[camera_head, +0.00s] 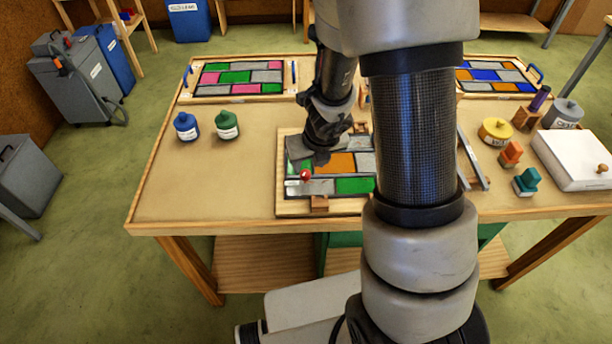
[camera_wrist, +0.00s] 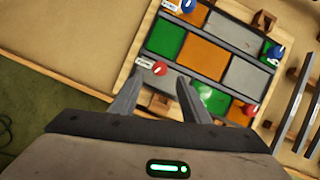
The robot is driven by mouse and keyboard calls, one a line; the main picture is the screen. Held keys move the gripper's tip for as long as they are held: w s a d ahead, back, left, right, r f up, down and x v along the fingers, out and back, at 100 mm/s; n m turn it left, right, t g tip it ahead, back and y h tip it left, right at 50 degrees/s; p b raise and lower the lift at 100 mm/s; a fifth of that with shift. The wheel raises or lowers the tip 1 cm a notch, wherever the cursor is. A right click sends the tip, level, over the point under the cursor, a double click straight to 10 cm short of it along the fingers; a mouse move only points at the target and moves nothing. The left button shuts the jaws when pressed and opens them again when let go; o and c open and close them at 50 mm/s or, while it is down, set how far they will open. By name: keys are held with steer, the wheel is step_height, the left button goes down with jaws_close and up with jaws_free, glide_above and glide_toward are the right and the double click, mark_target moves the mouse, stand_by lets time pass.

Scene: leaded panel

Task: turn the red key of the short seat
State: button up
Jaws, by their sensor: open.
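The leaded panel (camera_head: 353,186) lies on a wooden board on the table, with grey, orange and green panes. A red key (camera_head: 305,175) stands at its left side beside a small white label. In the wrist view this red key (camera_wrist: 159,68) is just beyond and between my fingertips, apart from them; its label is too small to read surely. A second red key (camera_wrist: 249,109) is at the panel's lower right there. My gripper (camera_wrist: 161,80) is open and empty, above the panel edge. In the head view my gripper (camera_head: 318,157) is partly hidden by my arm.
Blue keys (camera_wrist: 275,52) stand at other panel edges, and a green knob (camera_wrist: 204,94) is close by my right finger. A white box (camera_head: 575,160) is at right. The table's left front is clear.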

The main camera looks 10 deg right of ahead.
mark_target(306, 173)
steer(key=b+x, duration=0.3)
steer(key=x, duration=0.3)
steer(key=shift+w+f, duration=0.2)
steer(key=shift+f, duration=0.05)
steer(key=c, duration=1)
